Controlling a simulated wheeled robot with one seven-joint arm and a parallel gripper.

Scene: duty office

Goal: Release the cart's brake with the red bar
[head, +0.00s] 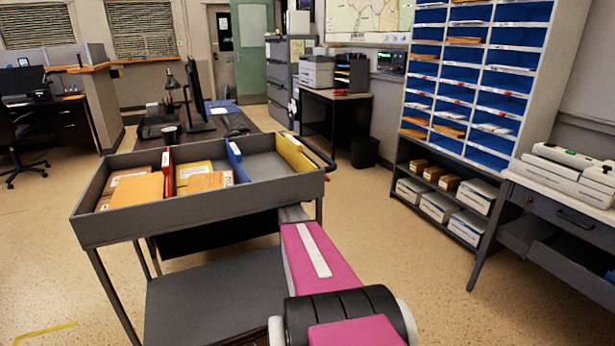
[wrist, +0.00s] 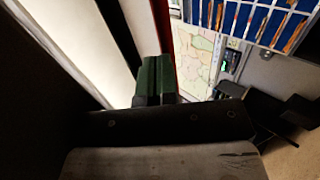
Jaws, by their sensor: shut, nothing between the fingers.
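The grey cart (head: 200,218) stands in front of me in the head view, with a tray top and a lower shelf. A black handle (head: 318,152) is at its right end, and a small red piece (head: 327,179) shows just below it, perhaps the end of the red bar. In the wrist view a red bar (wrist: 162,25) runs down from the top edge to just behind my gripper (wrist: 154,82). The dark green fingers are shut and empty. I cannot tell whether they touch the bar. In the head view my gripper is hidden beyond my pink arm and the cart.
The cart's tray holds folders, parcels and coloured dividers (head: 236,160). A sorting rack with blue slots (head: 470,75) stands at right, beside a desk with a machine (head: 565,172). A desk with a monitor (head: 197,100) is behind the cart. Floor is open between cart and rack.

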